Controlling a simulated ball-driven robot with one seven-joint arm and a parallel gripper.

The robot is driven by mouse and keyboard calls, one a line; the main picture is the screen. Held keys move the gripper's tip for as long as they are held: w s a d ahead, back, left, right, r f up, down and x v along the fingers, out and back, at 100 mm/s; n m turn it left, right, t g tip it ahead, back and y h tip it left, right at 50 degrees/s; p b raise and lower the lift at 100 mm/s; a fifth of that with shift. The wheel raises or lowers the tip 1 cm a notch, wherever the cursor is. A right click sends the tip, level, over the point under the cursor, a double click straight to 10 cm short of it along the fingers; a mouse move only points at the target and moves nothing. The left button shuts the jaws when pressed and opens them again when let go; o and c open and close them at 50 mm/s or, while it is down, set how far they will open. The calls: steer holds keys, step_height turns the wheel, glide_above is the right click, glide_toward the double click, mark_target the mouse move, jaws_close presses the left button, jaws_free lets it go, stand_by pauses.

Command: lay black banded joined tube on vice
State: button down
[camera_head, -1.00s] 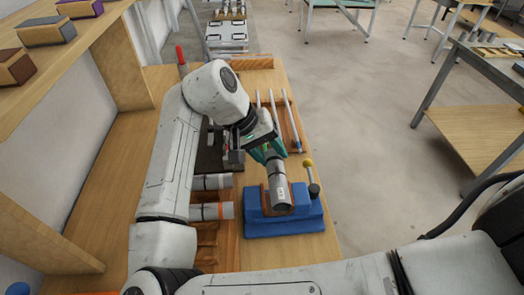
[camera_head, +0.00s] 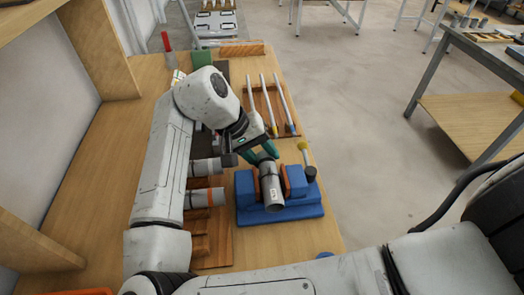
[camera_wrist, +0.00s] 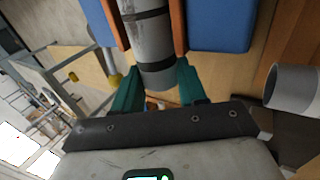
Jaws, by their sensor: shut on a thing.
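The grey joined tube (camera_head: 272,192) has black bands, which show clearly in the wrist view (camera_wrist: 150,38). It is between the two orange-brown jaws of the blue vice (camera_head: 290,212); the vice's blue blocks flank it in the wrist view (camera_wrist: 222,24). I cannot tell whether the tube touches the vice bed. My gripper (camera_head: 264,157) has green fingers and is shut on the tube's end on the far side of the vice. In the wrist view the fingers (camera_wrist: 157,80) stand on either side of that end.
Two other grey tubes, one with a dark end (camera_head: 206,167) and one with an orange band (camera_head: 205,197), lie left of the vice. A yellow-knobbed handle (camera_head: 307,160) stands at its right. Thin rods (camera_head: 279,105) lie on a wooden rack behind.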

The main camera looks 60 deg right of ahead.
stand_by(0.3)
steer(key=c, duration=0.5)
jaws_free()
steer(key=shift+c, duration=0.2)
steer(key=shift+r, duration=0.1)
steer(key=v, duration=1)
steer(key=shift+w+a+r, duration=0.15)
steer(key=shift+r, duration=0.1)
